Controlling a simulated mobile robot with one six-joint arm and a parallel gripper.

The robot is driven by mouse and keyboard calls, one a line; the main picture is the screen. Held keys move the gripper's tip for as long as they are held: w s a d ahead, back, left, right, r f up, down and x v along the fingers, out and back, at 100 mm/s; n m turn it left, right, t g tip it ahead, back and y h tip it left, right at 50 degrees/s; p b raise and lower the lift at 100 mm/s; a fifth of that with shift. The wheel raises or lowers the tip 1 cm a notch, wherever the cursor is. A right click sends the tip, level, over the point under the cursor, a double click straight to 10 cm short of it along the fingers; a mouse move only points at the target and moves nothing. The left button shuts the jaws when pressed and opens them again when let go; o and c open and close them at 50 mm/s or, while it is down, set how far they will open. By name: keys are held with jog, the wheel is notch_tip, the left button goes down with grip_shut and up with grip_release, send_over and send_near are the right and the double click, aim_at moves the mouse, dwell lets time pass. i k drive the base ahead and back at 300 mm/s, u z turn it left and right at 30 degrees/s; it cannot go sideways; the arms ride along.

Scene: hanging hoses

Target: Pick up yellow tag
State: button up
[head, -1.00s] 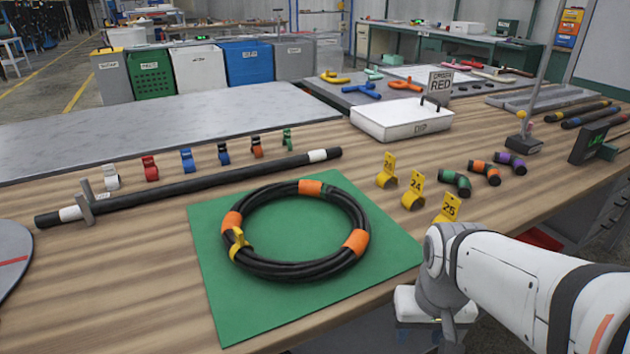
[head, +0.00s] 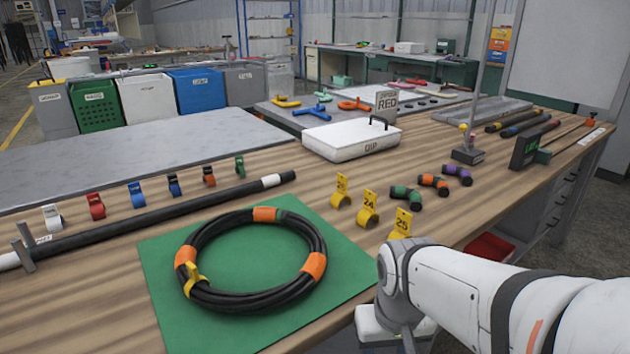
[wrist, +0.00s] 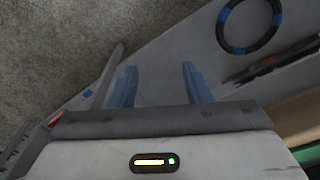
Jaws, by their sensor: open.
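Three yellow numbered tags stand in a row on the wooden bench right of the green mat: one at the back (head: 341,190), one marked 24 (head: 368,208), and one marked 25 (head: 401,224) just behind my wrist. Another yellow tag (head: 193,280) is around the left side of the black hose coil (head: 225,298). My gripper (wrist: 157,80) is open and empty in the wrist view, its two blue fingers apart. In the head view, my wrist is at the bench's front edge and the fingers are hidden. The wrist view shows no yellow tag.
The green mat (head: 165,270) lies under the coil. Green, orange and purple-banded connectors (head: 432,184) lie right of the tags. A white DIP tray (head: 350,140) stands behind. The wrist view shows floor (wrist: 50,50) and a grey surface with a blue-banded black ring (wrist: 248,22).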

aim_at(341, 181)
jog(key=z, duration=0.05)
jog(key=k, duration=0.55)
jog(key=u, duration=2.75)
jog(key=k, duration=1.25)
jog(key=z, duration=2.15)
jog(key=i, duration=1.05)
jog(key=z, duration=0.05)
